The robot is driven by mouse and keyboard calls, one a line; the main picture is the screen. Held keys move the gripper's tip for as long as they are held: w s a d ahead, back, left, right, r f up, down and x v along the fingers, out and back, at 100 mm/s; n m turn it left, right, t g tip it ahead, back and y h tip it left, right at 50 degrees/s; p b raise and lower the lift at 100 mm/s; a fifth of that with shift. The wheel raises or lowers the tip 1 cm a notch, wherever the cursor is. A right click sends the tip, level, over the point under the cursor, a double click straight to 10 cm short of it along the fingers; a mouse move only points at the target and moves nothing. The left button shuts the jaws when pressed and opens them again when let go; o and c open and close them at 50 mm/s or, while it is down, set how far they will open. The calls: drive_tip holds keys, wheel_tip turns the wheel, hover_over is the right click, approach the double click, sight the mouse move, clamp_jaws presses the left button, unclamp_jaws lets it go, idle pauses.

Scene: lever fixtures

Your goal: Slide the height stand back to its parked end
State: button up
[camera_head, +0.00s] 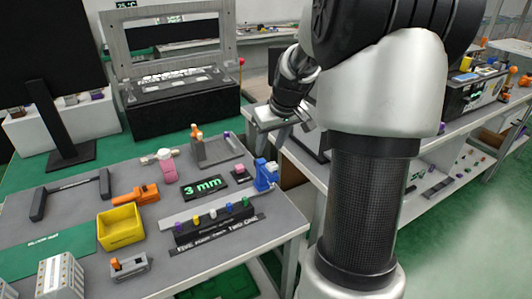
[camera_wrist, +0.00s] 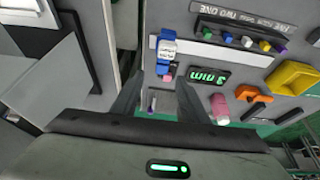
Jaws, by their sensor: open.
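A blue upright stand (camera_head: 265,175), which I take to be the height stand, is at the right end of a pale flat rail (camera_head: 180,219) on the grey table. The stand also shows in the wrist view (camera_wrist: 167,45), just beyond my fingertips, with the rail (camera_wrist: 220,51) running right from it. A black display (camera_head: 203,187) reading "3 mm" lies beside it, also in the wrist view (camera_wrist: 210,76). My gripper (camera_head: 290,133) is in the air near the table's right edge. In the wrist view my gripper (camera_wrist: 158,92) is open, with nothing seen held between its fingers.
A black strip with coloured knobs (camera_head: 215,222) lies in front of the rail. A grey bracket (camera_head: 217,151), a pink piece (camera_head: 167,168), an orange clamp (camera_head: 135,195) and a yellow bin (camera_head: 120,226) stand around. A gap separates this table from the right bench (camera_head: 455,140).

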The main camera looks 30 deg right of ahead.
drive_tip(key=v, duration=0.5)
drive_tip(key=shift+r+p, duration=0.25)
drive_tip(key=shift+p, duration=0.15)
drive_tip(key=s+a+r+n, duration=0.1)
drive_tip(key=a+r, duration=0.2)
drive_tip(key=a, duration=0.5)
drive_tip(key=s+a+r+n+t+y, duration=0.1)
drive_tip(key=s+a+r, duration=0.15)
drive_tip(key=a, duration=0.55)
drive_tip(key=s+a+r, duration=0.1)
drive_tip(key=a+r, duration=0.2)
drive_tip(key=a, duration=0.4)
drive_tip(key=s+d+f+m+h, duration=0.1)
drive_tip(key=s+d+f+m, duration=0.15)
drive_tip(key=s, duration=1.35)
wheel_tip(320, 180, up, 18)
drive_tip(key=s+p, duration=0.1)
drive_tip(key=p, duration=1.8)
drive_tip(key=shift+s+a+n, duration=0.1)
drive_tip(key=shift+n, duration=0.15)
